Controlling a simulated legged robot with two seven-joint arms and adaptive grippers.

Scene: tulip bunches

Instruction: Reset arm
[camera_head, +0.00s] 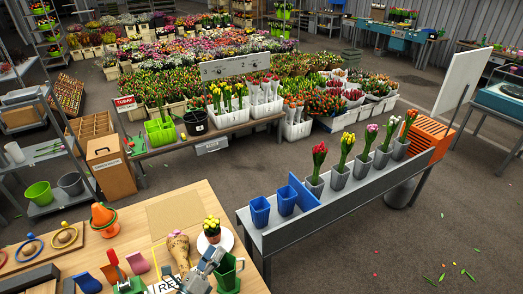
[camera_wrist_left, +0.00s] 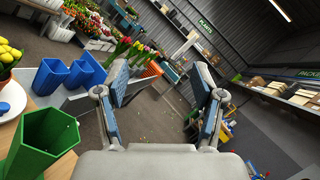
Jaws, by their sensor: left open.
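My left gripper (camera_head: 208,262) shows at the bottom of the head view, over the wooden table's right part, beside a green vase (camera_head: 229,275). In the left wrist view the two fingers of my left gripper (camera_wrist_left: 165,98) are spread apart with nothing between them. The green vase (camera_wrist_left: 42,140) stands to the left of the fingers there, apart from them. My right gripper is in neither view.
The wooden table (camera_head: 172,209) holds a potted yellow plant (camera_head: 212,230), an orange cone-shaped item (camera_head: 103,218) and small tools. A grey bench (camera_head: 325,212) carries blue cups (camera_head: 260,211) and several tulip bunches in grey cups. Open floor lies at the right.

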